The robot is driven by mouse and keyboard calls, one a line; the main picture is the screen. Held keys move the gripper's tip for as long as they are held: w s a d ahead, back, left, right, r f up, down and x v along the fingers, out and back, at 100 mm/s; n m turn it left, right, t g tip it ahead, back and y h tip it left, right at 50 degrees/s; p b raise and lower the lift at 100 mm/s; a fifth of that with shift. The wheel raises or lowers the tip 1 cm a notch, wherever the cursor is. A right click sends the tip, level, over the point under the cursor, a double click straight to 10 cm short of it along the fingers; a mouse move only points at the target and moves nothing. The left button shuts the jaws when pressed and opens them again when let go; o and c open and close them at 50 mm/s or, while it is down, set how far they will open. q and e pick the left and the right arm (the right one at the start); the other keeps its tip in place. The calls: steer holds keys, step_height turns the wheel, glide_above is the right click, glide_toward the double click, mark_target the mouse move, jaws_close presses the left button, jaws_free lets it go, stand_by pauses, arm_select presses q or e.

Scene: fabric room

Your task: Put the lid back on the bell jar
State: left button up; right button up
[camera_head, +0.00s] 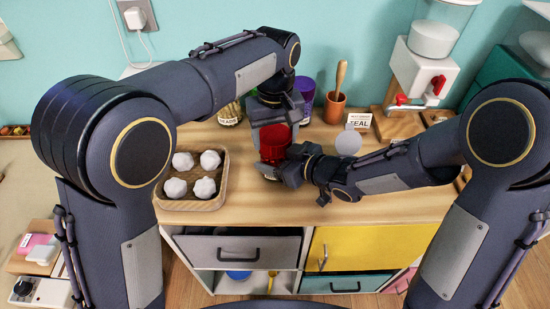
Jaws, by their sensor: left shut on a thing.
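A red, rounded piece (273,142), which looks like the lid, is between my two grippers above the middle of the wooden counter. My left gripper (272,122) comes down from above and is shut on it. My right gripper (283,168) reaches in from the right, low beside the red piece. Its fingers are partly hidden, and I cannot tell whether they are closed on anything. A small pale part shows under the red piece, but the grippers hide most of what is there, so I cannot make out the jar clearly.
A wooden tray (222,190) with several white lumps stands left. Behind are a jar (230,113), a purple cup (306,92), an orange pot (334,107), a SEAL sign (358,119) and a red-and-white dispenser (418,75). The counter's front middle is clear.

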arm_select(q)
steer(key=shift+m, duration=1.1)
steer(key=o, duration=1.1)
steer(key=shift+r, duration=0.1)
steer(key=shift+r, duration=2.15)
steer(key=shift+o, duration=0.2)
steer(key=shift+o, duration=0.9)
steer(key=shift+r, duration=0.1)
